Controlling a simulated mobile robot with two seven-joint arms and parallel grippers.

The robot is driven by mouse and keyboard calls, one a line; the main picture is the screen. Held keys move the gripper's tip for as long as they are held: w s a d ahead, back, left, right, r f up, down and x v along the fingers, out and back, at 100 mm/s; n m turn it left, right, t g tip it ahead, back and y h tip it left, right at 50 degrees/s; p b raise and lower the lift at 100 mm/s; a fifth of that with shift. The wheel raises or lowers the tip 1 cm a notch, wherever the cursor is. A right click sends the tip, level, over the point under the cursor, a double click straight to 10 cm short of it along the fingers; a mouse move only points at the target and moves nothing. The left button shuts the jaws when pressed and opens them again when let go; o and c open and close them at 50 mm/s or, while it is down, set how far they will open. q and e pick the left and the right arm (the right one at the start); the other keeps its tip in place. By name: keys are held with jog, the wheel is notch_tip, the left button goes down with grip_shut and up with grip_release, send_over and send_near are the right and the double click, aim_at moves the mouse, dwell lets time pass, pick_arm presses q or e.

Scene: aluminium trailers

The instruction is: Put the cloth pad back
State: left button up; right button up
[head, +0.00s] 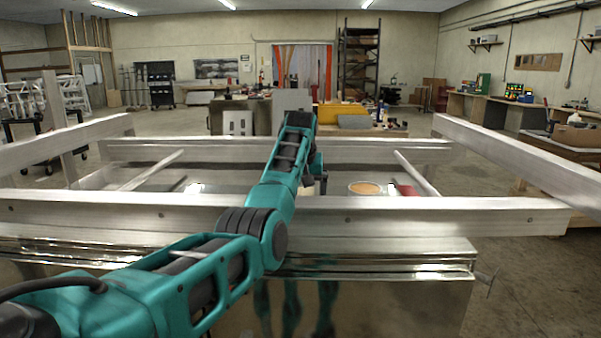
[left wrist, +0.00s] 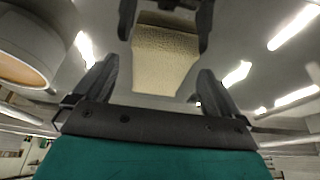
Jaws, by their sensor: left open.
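The cloth pad (left wrist: 166,58) looks like a pale tan, textured block in the left wrist view. It lies between the two dark fingers of my left gripper (left wrist: 166,22), which are spread open with a gap on each side. I cannot tell whether the pad touches a surface. In the head view my left arm reaches over the near rail into the trailer. It hides most of its gripper and the pad there. My right gripper is not in view.
A round container with a tan inside (head: 365,188) stands right of my arm; it also shows in the left wrist view (left wrist: 22,68). A red item (head: 407,191) is beside it. The near aluminium rail (head: 420,216) and slanting bars (head: 417,174) border the shiny trailer bed.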

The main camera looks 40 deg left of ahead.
pick_arm(q)
jog(key=v, duration=1.2)
jog(key=shift+a+b, duration=0.2)
jog(key=shift+b, duration=0.1)
jog(key=shift+f, duration=0.1)
